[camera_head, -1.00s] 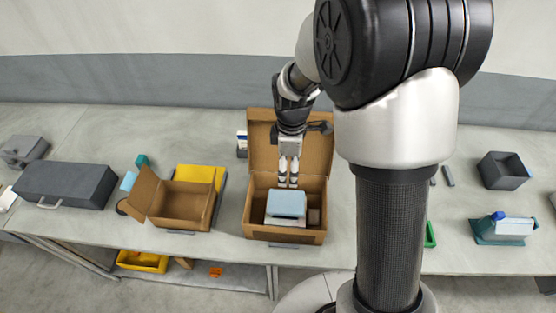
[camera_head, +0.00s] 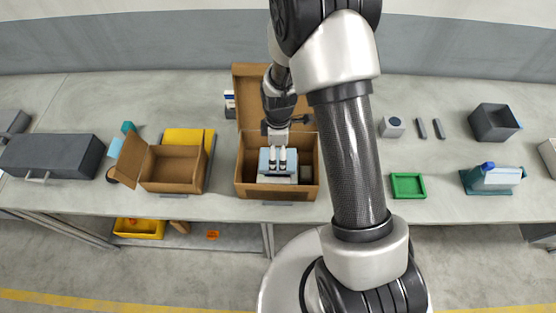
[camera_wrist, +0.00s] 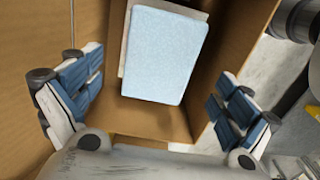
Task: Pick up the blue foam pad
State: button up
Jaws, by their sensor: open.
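The blue foam pad (camera_wrist: 166,52) is a light blue, rounded rectangular block. It lies inside an open cardboard box, on top of a paler item (camera_wrist: 130,30). In the head view the pad (camera_head: 290,157) is partly hidden behind my gripper (camera_head: 278,162). In the wrist view my gripper (camera_wrist: 155,105) is open, its two padded fingers spread on either side, with the pad between and beyond them. The fingers do not visibly touch the pad. The cardboard box (camera_head: 277,191) stands on the bench with its lid raised at the back.
A smaller open cardboard box (camera_head: 170,186) and a yellow item (camera_head: 187,136) stand to the left. A dark case (camera_head: 52,157) lies farther left. A green tray (camera_head: 408,185) and a dark grey bin (camera_head: 492,122) are to the right. The box walls rise close around my gripper.

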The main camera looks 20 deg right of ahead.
aim_at(278, 159)
notch_tip(278, 159, down, 3)
jog(key=shift+f, duration=0.2)
jog(key=c, duration=1)
